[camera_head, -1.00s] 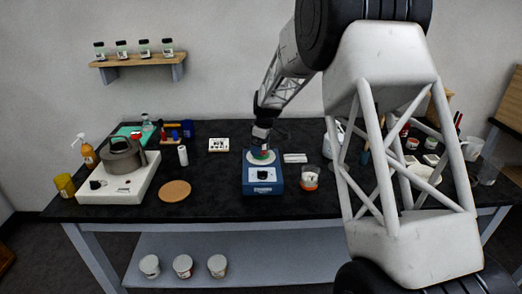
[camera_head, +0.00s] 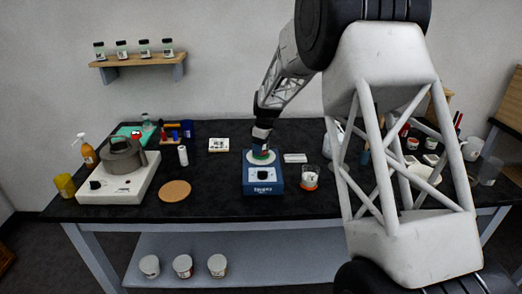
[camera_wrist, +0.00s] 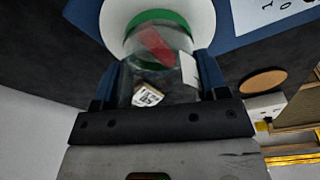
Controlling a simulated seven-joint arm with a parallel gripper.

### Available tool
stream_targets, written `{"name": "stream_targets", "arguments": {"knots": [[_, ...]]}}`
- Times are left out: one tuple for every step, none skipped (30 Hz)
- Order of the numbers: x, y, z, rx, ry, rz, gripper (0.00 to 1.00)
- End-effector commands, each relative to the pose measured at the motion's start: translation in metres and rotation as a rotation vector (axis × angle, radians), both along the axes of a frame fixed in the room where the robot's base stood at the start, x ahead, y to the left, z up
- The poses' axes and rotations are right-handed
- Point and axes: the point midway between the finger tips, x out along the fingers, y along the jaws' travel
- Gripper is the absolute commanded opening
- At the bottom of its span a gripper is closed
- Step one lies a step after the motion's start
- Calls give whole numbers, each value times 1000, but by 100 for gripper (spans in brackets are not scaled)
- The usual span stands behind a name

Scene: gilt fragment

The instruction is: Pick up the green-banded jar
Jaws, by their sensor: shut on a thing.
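The green-banded jar (camera_wrist: 150,70) is clear glass, with a green band at its end and a red piece and a printed label showing through or on it. In the head view the jar (camera_head: 261,156) is at the round white top of the blue device (camera_head: 263,187), mostly hidden by my gripper (camera_head: 261,148). My gripper also shows in the wrist view (camera_wrist: 160,82), its blue fingers closed on both sides of the jar. Whether the jar touches the white top is hard to tell.
A glass with an orange-red base (camera_head: 310,178) stands close right of the device. A round cork mat (camera_head: 174,191) lies to the left, with a kettle (camera_head: 121,156) on a white hotplate (camera_head: 112,189) beyond. Several jars stand on a wall shelf (camera_head: 138,60). Bare black worktop lies between mat and device.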

Motion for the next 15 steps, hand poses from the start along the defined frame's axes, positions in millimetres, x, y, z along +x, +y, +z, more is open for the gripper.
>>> {"name": "stream_targets", "arguments": {"knots": [[0, 0, 0, 0, 0, 0, 37], [0, 0, 0, 0, 0, 0, 37], [0, 0, 0, 0, 0, 0, 37], [0, 0, 0, 0, 0, 0, 37], [0, 0, 1, 0, -1, 0, 37], [0, 0, 1, 0, -1, 0, 37], [0, 0, 1, 0, -1, 0, 37], [0, 0, 1, 0, -1, 0, 37], [0, 0, 2, 1, -1, 0, 37], [0, 0, 3, 1, -1, 0, 37], [0, 0, 4, 1, -1, 0, 37], [0, 0, 5, 1, -1, 0, 37], [0, 0, 7, 0, -2, 0, 37], [0, 0, 9, 0, -2, 0, 37], [0, 0, 12, 0, -2, 1, 37]]}}
